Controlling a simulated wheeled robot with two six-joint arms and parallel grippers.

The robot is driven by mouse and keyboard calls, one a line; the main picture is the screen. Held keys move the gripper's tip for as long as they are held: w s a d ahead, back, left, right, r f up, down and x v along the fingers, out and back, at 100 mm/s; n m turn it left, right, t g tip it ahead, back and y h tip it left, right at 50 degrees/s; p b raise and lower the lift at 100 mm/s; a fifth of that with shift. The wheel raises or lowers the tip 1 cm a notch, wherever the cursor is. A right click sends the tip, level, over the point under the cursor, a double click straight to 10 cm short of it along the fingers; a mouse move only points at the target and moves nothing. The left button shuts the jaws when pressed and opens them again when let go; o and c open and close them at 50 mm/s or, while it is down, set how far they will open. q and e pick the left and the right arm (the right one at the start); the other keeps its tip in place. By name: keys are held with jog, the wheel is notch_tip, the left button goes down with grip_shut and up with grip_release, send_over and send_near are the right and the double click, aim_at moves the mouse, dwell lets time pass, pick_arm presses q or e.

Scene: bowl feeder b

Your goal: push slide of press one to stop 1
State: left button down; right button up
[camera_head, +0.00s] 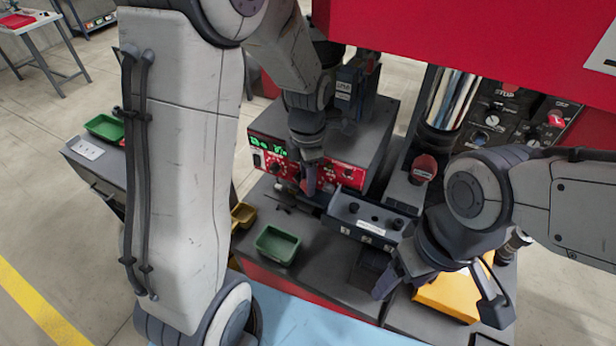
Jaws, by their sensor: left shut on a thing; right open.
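The dark grey slide block (362,222) of the press has round holes in its top and white labels on its front. It sits on the press bed in front of the red control box. My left gripper (309,188) points down at the block's left end. It is shut on a small dark red part there, mostly hidden by the fingers. The marking of stop 1 cannot be made out. My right gripper (440,292) is open, its fingers spread at the front right over the yellow-orange box (447,300), with nothing seen between them.
A control box (365,148) with green displays stands behind the slide. The chrome column (452,98) and red press head (480,40) rise behind at right, beside a switch panel (515,118). A green tray (277,245) and yellow bin (242,215) lie at left front.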

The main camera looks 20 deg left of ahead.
pick_arm(q)
jog(key=shift+c, duration=2.2)
grip_release()
notch_tip(320, 180, up, 11)
jog(key=b, duration=0.2)
jog(key=shift+f, duration=0.2)
